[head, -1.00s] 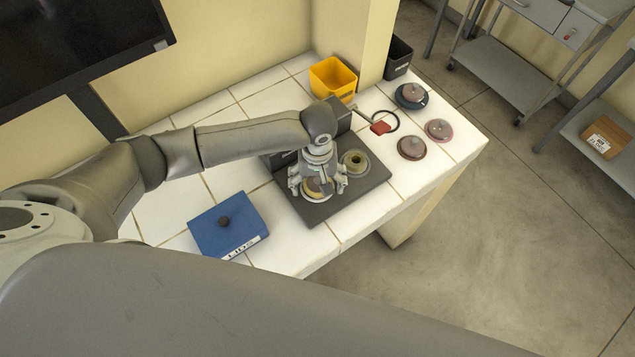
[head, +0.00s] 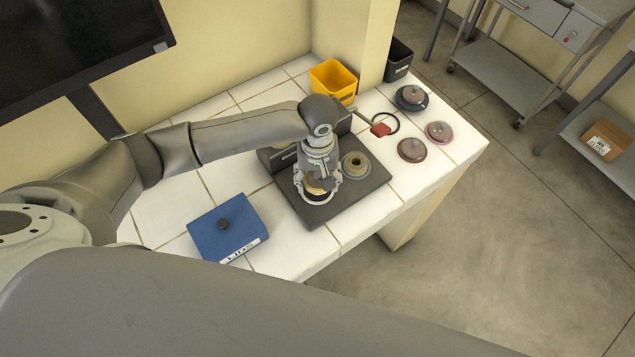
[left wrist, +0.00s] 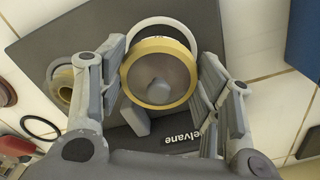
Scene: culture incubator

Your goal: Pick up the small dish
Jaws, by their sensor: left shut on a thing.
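The small dish (left wrist: 158,80) is round, with a yellow rim, a grey-brown top and a grey knob. It sits between the fingers of my left gripper (left wrist: 160,88), which is shut on it. In the head view the dish (head: 314,184) shows partly under my left gripper (head: 318,190), over the front left part of the dark plate (head: 345,206). I cannot tell whether the dish touches the plate. A pale ring shows just beyond the dish in the left wrist view. My right gripper is not in view.
A yellowish ring-shaped piece (head: 356,163) sits on the plate right of my gripper. A blue box (head: 228,228) stands left. Three lidded dishes, (head: 411,97) (head: 439,131) (head: 412,149), stand at the right. A yellow bin (head: 333,80) and a red-handled magnifier-like ring (head: 381,129) are behind.

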